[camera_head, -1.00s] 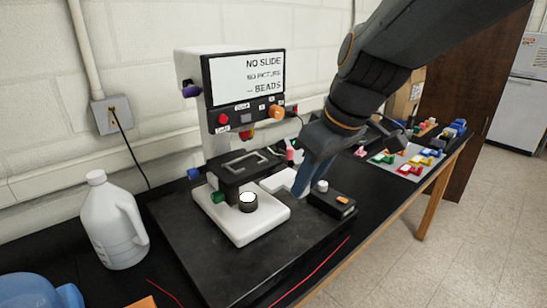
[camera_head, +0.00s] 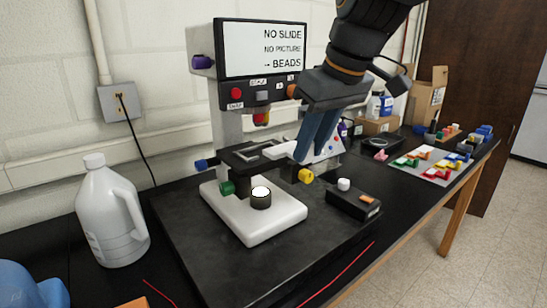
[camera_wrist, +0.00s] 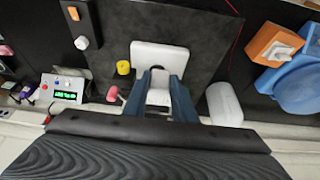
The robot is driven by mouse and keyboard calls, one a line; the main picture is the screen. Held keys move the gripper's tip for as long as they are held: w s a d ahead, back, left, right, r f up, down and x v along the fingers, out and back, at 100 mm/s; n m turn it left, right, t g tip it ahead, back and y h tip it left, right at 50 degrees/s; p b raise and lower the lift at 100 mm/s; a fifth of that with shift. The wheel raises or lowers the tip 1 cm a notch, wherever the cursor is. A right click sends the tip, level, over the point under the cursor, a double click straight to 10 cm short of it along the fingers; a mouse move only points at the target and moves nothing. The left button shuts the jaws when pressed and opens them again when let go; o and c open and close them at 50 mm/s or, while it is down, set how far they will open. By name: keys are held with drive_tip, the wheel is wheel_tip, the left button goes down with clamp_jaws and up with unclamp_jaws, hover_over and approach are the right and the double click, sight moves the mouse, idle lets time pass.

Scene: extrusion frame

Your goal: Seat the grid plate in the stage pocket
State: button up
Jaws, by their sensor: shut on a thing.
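The microscope has a black stage (camera_head: 236,157) with a raised, frame-shaped pocket (camera_head: 262,151) on top. My gripper (camera_head: 304,155), with blue fingers, is just right of the stage, pointing down. It is shut on a flat white piece, seemingly the grid plate (camera_head: 283,148), which sticks out left of the fingers near the stage's right edge. In the wrist view, the pale plate (camera_wrist: 159,96) shows between the two fingers (camera_wrist: 160,88). I cannot tell whether it touches the stage; its grid marking is not visible.
The white microscope base (camera_head: 270,225) carries a lit round lamp (camera_head: 261,197). A yellow knob (camera_head: 305,175) is just below the fingers. A black box (camera_head: 353,201) stands to the right and a white jug (camera_head: 110,215) to the left.

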sight(293, 146)
drive_tip(key=shift+w+a+f+b, duration=0.15)
drive_tip(key=shift+w+a+b, duration=0.25)
drive_tip(key=shift+w+b, duration=0.4)
drive_tip(key=w+a+f+p, duration=0.3)
drive_tip(key=w+a+p, duration=0.1)
drive_tip(key=w, duration=0.3)
drive_tip(key=shift+a+p, duration=0.35)
drive_tip(key=shift+f, duration=0.2)
drive_tip(key=o, duration=1)
